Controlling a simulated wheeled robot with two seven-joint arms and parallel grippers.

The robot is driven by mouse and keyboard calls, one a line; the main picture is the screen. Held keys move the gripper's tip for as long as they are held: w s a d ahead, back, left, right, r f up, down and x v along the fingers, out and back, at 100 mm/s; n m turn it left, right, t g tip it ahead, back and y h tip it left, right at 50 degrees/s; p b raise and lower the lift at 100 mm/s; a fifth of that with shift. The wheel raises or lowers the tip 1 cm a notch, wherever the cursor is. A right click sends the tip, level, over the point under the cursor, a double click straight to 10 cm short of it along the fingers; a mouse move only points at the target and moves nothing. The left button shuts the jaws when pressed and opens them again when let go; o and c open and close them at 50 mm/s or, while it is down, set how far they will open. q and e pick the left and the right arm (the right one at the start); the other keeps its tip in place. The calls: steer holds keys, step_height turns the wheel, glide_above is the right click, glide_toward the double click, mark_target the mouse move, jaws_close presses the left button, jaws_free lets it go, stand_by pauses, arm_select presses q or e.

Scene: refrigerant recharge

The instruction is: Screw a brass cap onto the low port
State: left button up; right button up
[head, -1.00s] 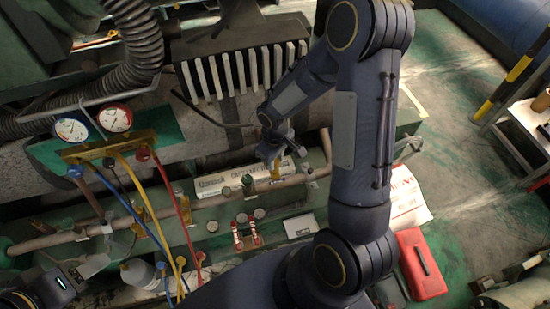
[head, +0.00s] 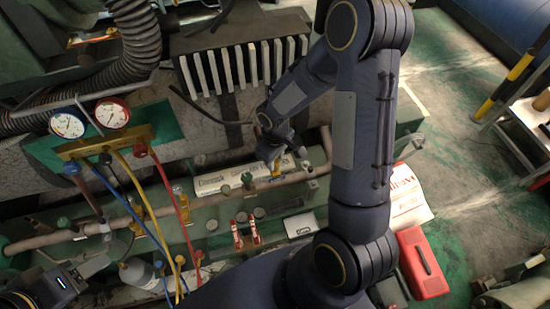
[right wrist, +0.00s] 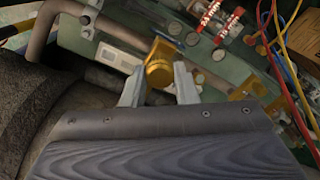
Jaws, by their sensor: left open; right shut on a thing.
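My right gripper (right wrist: 158,88) is shut on a brass cap (right wrist: 158,70), which sits between its two fingertips in the right wrist view. Directly beyond the cap is a brass fitting (right wrist: 162,46), and the two look in line and close together. I cannot tell whether the threads are engaged. In the head view my right gripper (head: 274,160) is over the pipe near a yellow brass part (head: 276,170), partly hidden by its own wrist. My left gripper (head: 95,266) is open at the lower left, apart from the pipe.
A gauge manifold (head: 105,143) with blue, yellow and red hoses stands at the left. Red-and-white parts (head: 245,232) and a white box (head: 300,225) lie below the pipe (head: 225,196). A finned block (head: 240,62) is behind. A red case (head: 423,262) is on the floor at right.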

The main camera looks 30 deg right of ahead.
steer(key=shift+f, duration=0.25)
steer(key=shift+b, duration=0.3)
steer(key=shift+f+m+b, duration=0.1)
steer(key=shift+m+b, duration=0.6)
steer(key=shift+m, duration=1.1)
steer(key=shift+b, duration=0.3)
steer(key=shift+m+b, duration=0.45)
steer(key=shift+m, duration=0.45)
steer(key=shift+s+m, duration=0.1)
steer(key=shift+m, duration=0.8)
